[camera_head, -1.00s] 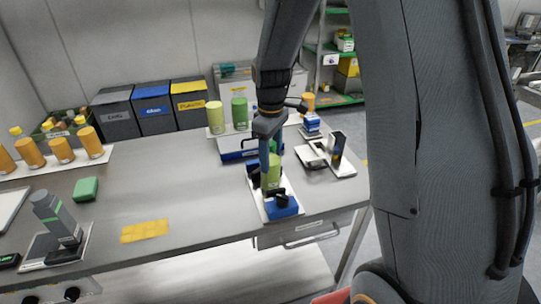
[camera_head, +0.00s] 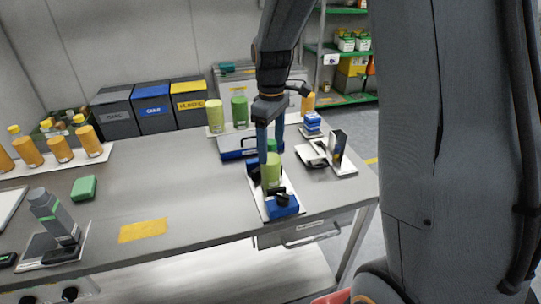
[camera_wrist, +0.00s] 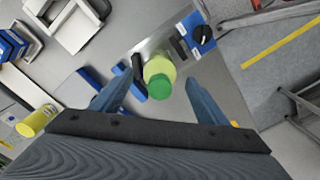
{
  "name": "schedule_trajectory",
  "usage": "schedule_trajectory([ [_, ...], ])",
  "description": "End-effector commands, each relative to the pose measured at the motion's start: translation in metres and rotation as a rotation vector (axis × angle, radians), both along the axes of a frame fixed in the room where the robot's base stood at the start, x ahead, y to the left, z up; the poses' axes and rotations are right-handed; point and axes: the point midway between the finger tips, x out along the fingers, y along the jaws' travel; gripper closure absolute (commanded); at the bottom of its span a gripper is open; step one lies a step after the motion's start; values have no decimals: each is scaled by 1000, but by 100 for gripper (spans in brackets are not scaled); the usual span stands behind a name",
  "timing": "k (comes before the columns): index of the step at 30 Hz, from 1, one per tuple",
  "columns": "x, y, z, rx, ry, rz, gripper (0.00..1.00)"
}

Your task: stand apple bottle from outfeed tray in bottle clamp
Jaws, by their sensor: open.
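A light green bottle with a green cap, the apple bottle (camera_head: 271,172), stands upright in the blue and black bottle clamp (camera_head: 283,206) on a white base plate. In the wrist view the bottle (camera_wrist: 159,78) lies below and between my fingers, beside the clamp's black knob (camera_wrist: 202,34). My gripper (camera_head: 269,150) is open just above and around the bottle's top; its blue fingers (camera_wrist: 163,92) stand apart on either side with clear gaps to the cap. The outfeed tray (camera_head: 222,133) at the back holds a light green bottle, a darker green one and an orange one.
A blue and white device (camera_head: 238,146) stands close behind the clamp. A white and black unit (camera_head: 335,150) is to the right. Orange bottles stand on a tray (camera_head: 60,166) at the far left. The middle of the table is mostly clear.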

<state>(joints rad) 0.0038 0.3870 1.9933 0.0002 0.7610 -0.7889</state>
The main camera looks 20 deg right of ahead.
Motion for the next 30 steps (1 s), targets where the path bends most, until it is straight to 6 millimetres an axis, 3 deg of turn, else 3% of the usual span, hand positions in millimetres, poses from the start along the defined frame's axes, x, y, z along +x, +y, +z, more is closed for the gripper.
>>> schedule_trajectory([
  [9, 1, 0, 62, 0, -4, 0, 32],
  [16, -1, 0, 81, 0, -1, -8, 32],
  [20, -23, 0, 65, 1, -12, -105, 32],
  [30, -142, 1, -19, 31, -89, -647, 32],
])
